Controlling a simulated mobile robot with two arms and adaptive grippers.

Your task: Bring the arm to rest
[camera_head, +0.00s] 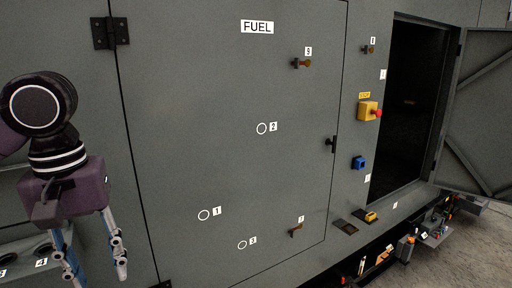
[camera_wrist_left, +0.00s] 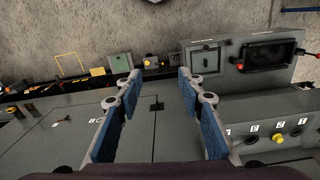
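My left gripper (camera_head: 97,276) hangs at the lower left of the head view, fingers pointing down, in front of the grey enclosure. Its fingers are apart with nothing between them. In the left wrist view the same gripper (camera_wrist_left: 160,76) shows two blue-padded fingers spread wide, with grey panel surface visible in the gap. My right gripper is in neither view.
The closed FUEL door (camera_head: 180,120) fills the middle. A yellow box with a red button (camera_head: 368,111) and a blue box (camera_head: 358,162) project at right, beside a dark open doorway (camera_head: 405,100). Its door (camera_head: 485,120) stands open. Small fittings (camera_head: 432,232) line the lower right.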

